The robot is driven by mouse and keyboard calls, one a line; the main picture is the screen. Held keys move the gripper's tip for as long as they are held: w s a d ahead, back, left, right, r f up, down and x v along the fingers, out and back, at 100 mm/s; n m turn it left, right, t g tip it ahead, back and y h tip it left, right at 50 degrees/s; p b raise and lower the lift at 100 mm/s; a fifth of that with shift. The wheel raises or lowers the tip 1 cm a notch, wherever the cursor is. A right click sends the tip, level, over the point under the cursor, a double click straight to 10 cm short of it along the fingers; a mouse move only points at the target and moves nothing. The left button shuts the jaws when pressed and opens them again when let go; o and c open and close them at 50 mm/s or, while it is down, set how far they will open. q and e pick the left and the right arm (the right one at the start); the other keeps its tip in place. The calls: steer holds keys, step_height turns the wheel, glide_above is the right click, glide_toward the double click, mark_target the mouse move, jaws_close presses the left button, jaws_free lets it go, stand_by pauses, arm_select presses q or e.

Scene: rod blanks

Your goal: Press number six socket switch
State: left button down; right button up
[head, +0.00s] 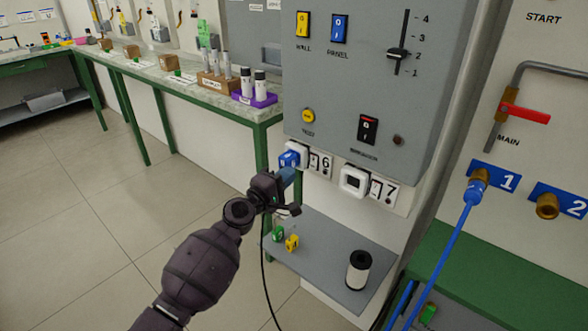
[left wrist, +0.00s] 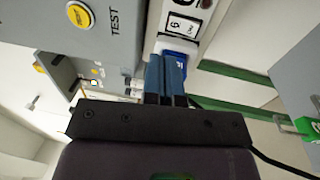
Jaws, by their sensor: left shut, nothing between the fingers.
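The number six socket (head: 303,148) is a white unit on the wall panel, with a blue plug (head: 289,159) at its left. A small switch (head: 314,160) sits between the plug and the 6 label (head: 325,166). My left gripper (head: 288,175) is shut and empty, its blue fingertips just below the plug. In the left wrist view, the shut fingers (left wrist: 165,78) point at the blue plug (left wrist: 180,47), close to or touching it; I cannot tell which. The 6 label (left wrist: 181,25) shows beyond. My right gripper is not in view.
The number seven socket (head: 354,180) is to the right. Above are a yellow TEST button (head: 308,116) and a black breaker switch (head: 368,129). A grey shelf (head: 325,262) below holds green and yellow pieces and a black-and-white cylinder (head: 358,270). A black cable hangs near my gripper.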

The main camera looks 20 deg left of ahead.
arm_select(q)
steer(key=shift+r+p+v, duration=0.1)
steer(key=shift+r+v, duration=0.1)
steer(key=shift+v, duration=0.6)
steer(key=shift+r+p+v, duration=0.1)
steer(key=shift+r+v, duration=0.1)
steer(key=shift+v, duration=0.6)
steer(key=shift+r+p+v, duration=0.1)
steer(key=shift+r+v, duration=0.1)
steer(key=shift+v, duration=0.55)
steer(key=shift+a, duration=0.1)
